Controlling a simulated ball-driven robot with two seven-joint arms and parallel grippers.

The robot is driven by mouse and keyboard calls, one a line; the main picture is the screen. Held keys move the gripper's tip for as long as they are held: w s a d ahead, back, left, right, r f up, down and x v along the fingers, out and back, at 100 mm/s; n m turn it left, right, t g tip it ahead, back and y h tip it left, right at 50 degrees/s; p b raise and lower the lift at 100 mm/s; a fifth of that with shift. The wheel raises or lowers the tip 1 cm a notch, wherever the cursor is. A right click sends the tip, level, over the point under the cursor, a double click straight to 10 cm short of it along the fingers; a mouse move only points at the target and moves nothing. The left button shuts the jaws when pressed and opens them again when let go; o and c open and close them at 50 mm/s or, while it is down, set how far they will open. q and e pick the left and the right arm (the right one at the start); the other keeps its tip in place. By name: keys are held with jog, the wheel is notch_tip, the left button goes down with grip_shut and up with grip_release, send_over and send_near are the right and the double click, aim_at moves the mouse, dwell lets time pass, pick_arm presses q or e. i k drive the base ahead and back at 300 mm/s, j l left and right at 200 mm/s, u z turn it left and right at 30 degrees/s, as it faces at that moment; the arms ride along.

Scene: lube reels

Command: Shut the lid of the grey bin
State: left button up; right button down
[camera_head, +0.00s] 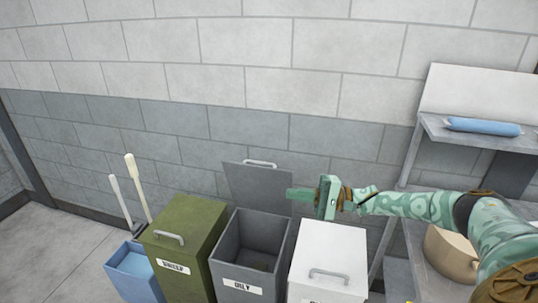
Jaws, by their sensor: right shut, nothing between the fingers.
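The grey bin (241,276) stands between a green bin and a white bin, with a white label on its front. Its lid (249,183) is open and stands up at the back, near the wall, with a pale handle (260,163) along its top edge. The inside of the bin shows and looks dark. My right gripper (292,193) comes in from the right, is shut and empty, and its tip is at the right edge of the raised lid in the picture. I cannot tell whether it touches the lid. My left gripper is not in view.
The green bin (185,240) and white bin (328,258) have shut lids with handles. A blue container (133,272) with two pale handles standing up is at far left. At right a shelf (478,136) carries a blue tube, above a tan round container (450,252). Open floor lies left.

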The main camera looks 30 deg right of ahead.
aim_at(256, 187)
jog(key=i+l, duration=0.9)
jog(key=l, duration=0.15)
